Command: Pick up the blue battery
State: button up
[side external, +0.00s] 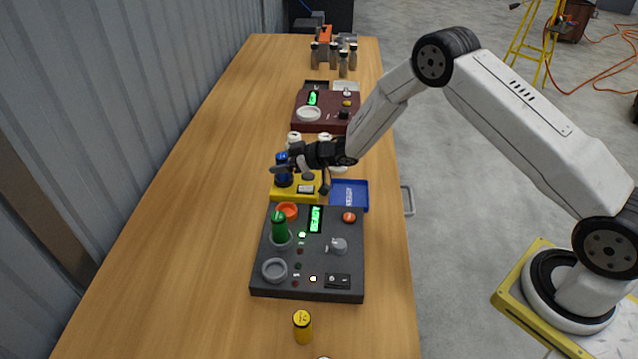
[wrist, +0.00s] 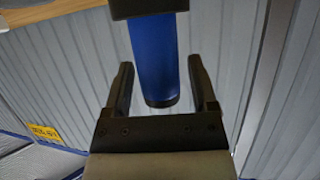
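The blue battery (side external: 282,178) is upright on the yellow device (side external: 282,194) in the side view, partly hidden by my gripper (side external: 284,166), which reaches in from the right at the battery's upper part. In the wrist view the blue battery (wrist: 155,55), with a dark end, lies between the two fingers of my gripper (wrist: 162,72). The fingers are apart, with a gap showing beside the battery, so my gripper is open around it and not closed on it.
A dark grey panel (side external: 257,284) holding a green battery (side external: 279,228) stands in front, with a yellow battery (side external: 302,326) nearer. A blue tray (side external: 363,198) is to the right. A dark red panel (side external: 325,122) and several small cylinders stand farther back. The table's left side is clear.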

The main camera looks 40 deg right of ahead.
grip_shut()
jog(key=shift+r, duration=0.2)
jog(key=shift+r, duration=0.85)
jog(key=s+d+r, duration=0.1)
jog(key=s+r, duration=1)
jog(key=s, duration=0.3)
jog(key=shift+d, duration=0.15)
